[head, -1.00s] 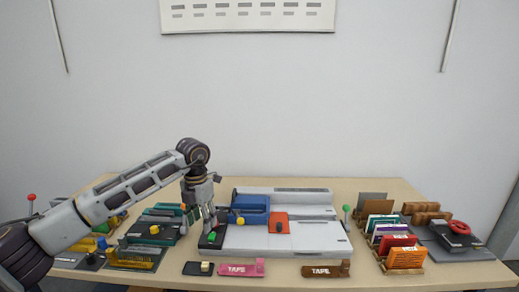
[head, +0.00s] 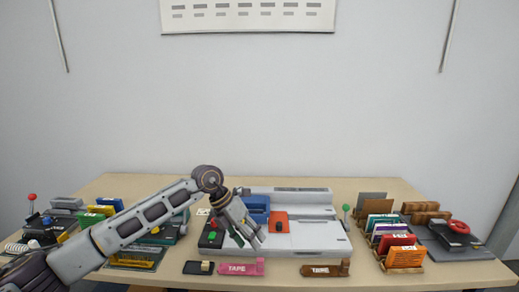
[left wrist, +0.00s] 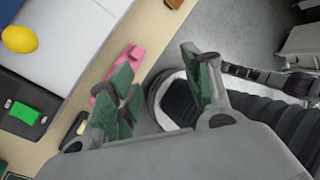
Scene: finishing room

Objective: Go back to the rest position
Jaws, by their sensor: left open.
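My left gripper (head: 250,241) hangs over the left part of the grey-white machine (head: 313,241) in the head view, tilted down to the right. Its green-padded fingers (left wrist: 160,90) are spread in the left wrist view, with nothing between them. The pink tape holder (head: 240,268) lies at the table's front edge; in the left wrist view part of it shows behind a finger. The black block with a green button (head: 212,235) is just left of the gripper. My right gripper is out of both views.
The wooden table (head: 340,187) carries racks of coloured cards (head: 385,236) and a red-ringed device (head: 459,228) at right. A brown tape holder (head: 325,269) lies in front. Several devices crowd the left side, partly behind my arm.

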